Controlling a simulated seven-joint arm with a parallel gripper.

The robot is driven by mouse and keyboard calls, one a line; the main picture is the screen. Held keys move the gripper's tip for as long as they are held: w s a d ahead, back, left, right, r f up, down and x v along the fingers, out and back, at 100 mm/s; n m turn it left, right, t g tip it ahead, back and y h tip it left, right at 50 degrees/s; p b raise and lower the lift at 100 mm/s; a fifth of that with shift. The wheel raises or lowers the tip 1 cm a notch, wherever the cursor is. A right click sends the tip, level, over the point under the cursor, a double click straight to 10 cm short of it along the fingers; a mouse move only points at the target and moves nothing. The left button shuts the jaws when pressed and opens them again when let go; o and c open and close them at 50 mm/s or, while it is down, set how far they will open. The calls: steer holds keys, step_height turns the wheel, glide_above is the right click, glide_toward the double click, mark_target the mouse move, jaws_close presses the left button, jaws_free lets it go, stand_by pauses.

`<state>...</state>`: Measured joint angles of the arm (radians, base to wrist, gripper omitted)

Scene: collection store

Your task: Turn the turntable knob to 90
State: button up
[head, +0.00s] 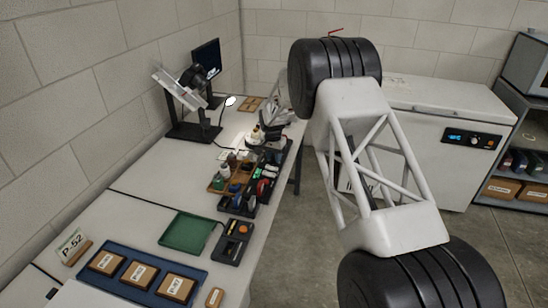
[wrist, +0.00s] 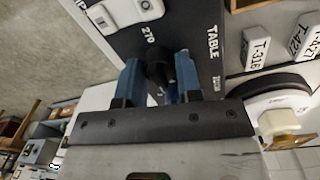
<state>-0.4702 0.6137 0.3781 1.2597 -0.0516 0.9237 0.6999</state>
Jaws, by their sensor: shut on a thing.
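In the wrist view, my gripper (wrist: 160,77) has its two blue fingers shut on the black turntable knob (wrist: 158,66), one on each side. The knob sits on a dark panel (wrist: 190,25) printed with "270" and "TABLE". The knob's pointer and the 90 mark cannot be made out; the fingers and gripper body hide part of the dial. The turntable (wrist: 275,88), a pale round base with a dark top, is at the right, with a cream-coloured piece (wrist: 279,122) by it. In the head view my gripper is at the table's far part, too small to read.
In the head view, a green tray (head: 187,232), a blue tray (head: 128,262) with labelled boxes and a dark organiser (head: 240,204) occupy the table. A white chest freezer (head: 440,100) stands beyond.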

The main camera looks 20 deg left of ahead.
steer(key=o, duration=0.9)
steer(key=shift+o, duration=0.2)
steer(key=shift+w+a+r, duration=0.1)
steer(key=shift+r, duration=1.85)
steer(key=shift+a+r, duration=0.1)
steer(key=shift+r, duration=1.85)
